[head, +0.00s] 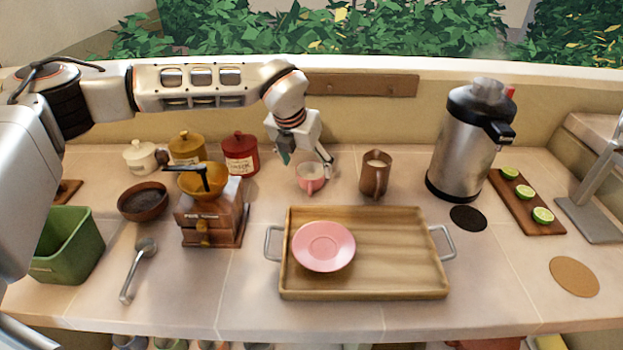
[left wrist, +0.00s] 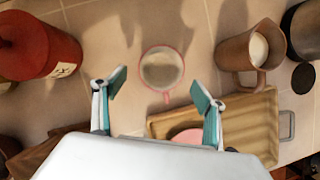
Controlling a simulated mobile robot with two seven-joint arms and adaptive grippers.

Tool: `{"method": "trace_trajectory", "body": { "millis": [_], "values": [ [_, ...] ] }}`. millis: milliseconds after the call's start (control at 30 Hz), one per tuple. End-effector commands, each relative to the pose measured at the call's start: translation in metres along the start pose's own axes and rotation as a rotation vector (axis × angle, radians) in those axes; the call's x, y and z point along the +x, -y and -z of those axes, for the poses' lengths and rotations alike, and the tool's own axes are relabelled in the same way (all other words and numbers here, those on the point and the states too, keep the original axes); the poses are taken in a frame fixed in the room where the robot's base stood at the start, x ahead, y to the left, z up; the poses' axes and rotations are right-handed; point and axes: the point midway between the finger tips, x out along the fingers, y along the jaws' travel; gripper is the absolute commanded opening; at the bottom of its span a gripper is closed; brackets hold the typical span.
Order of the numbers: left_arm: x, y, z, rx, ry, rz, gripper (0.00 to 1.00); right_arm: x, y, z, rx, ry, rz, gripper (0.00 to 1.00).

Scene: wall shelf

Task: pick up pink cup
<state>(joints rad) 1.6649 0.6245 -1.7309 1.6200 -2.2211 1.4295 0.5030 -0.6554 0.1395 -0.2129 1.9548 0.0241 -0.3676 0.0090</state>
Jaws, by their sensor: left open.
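The pink cup (head: 310,178) stands upright on the tiled counter behind the tray, with its handle toward the front. In the left wrist view the cup (left wrist: 162,70) is seen from above, with a pale inside, beyond and between the fingertips. My left gripper (head: 307,161) is over the cup in the head view, with its fingers spread to either side. In the left wrist view the gripper (left wrist: 158,92) is open with teal finger pads, and nothing is between them. I cannot see finger contact with the cup. My right gripper is not in view.
A brown milk pitcher (head: 375,174) stands close right of the cup. A red canister (head: 241,154) and a coffee grinder (head: 211,213) are to the left. The wooden tray (head: 400,255) with a pink saucer (head: 323,246) lies in front. A steel urn (head: 467,145) stands farther right.

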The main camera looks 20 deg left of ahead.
Motion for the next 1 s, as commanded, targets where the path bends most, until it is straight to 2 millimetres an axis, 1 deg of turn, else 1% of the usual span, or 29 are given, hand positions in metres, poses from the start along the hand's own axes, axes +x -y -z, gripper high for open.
{"method": "trace_trajectory", "body": {
  "millis": [300,433,633,667,700,767,800,1000],
  "values": [
    [0.042,0.002,0.001,0.000,-0.003,0.000,0.71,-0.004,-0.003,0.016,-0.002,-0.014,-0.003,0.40],
    [0.049,0.001,0.000,0.000,-0.001,0.000,0.71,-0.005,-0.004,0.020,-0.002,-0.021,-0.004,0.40],
    [0.049,0.001,0.001,0.000,-0.001,0.000,0.71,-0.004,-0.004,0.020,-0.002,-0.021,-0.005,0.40],
    [0.049,0.001,0.001,0.000,-0.001,0.000,0.63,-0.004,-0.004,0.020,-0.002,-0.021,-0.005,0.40],
    [0.049,0.001,0.001,0.000,-0.001,0.000,0.53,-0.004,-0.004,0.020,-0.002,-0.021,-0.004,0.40],
    [0.049,0.001,0.001,0.000,-0.001,0.000,0.37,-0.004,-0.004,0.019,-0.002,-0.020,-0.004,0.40],
    [0.049,0.001,0.001,0.000,-0.001,0.000,0.27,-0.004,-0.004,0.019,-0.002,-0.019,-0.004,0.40],
    [0.049,0.001,0.000,0.000,0.000,0.001,0.27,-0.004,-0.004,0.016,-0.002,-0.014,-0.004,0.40]
  ]
}}
